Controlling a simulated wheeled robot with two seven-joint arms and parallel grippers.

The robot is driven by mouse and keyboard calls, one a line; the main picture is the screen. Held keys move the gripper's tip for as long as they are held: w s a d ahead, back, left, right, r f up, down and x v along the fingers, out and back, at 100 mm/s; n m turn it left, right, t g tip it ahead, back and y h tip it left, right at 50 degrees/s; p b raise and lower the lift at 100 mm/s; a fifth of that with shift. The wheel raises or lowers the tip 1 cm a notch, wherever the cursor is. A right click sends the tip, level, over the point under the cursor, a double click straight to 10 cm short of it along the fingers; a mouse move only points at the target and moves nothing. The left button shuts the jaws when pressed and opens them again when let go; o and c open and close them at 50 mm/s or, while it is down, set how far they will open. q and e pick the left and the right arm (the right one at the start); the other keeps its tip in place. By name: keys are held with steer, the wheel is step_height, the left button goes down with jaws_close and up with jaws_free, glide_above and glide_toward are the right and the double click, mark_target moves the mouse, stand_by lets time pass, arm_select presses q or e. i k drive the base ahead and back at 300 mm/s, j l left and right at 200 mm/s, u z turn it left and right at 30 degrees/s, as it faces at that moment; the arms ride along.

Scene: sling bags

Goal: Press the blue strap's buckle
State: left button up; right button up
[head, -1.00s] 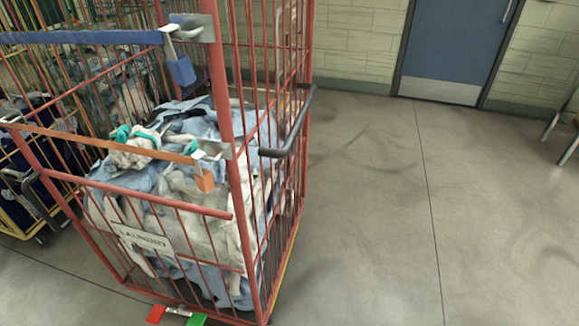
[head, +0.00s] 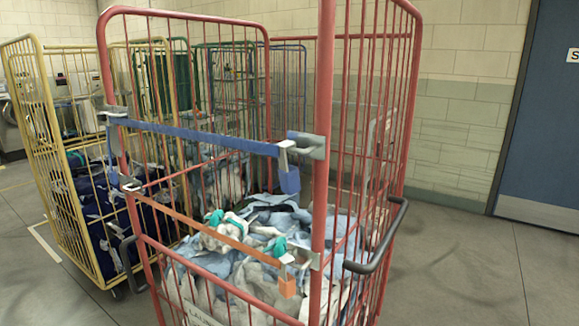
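The blue strap (head: 200,137) runs across the open upper front of the red cage trolley (head: 325,150) in the head view. Its buckle (head: 286,150) is a pale metal piece at the strap's right end, beside the trolley's right front post. A blue strap end (head: 289,180) hangs below the buckle. An orange strap (head: 205,228) crosses lower down, with its own buckle (head: 288,262) and a hanging orange end. Neither of my grippers shows in the view.
The trolley holds crumpled blue and white laundry (head: 255,250). A black handle (head: 378,245) juts from its right side. A yellow cage trolley (head: 75,150) with dark bags stands at left. The floor (head: 460,270) at right is clear, before a blue door (head: 548,120).

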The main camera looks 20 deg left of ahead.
mark_target(100, 117)
steer(key=u, duration=1.6)
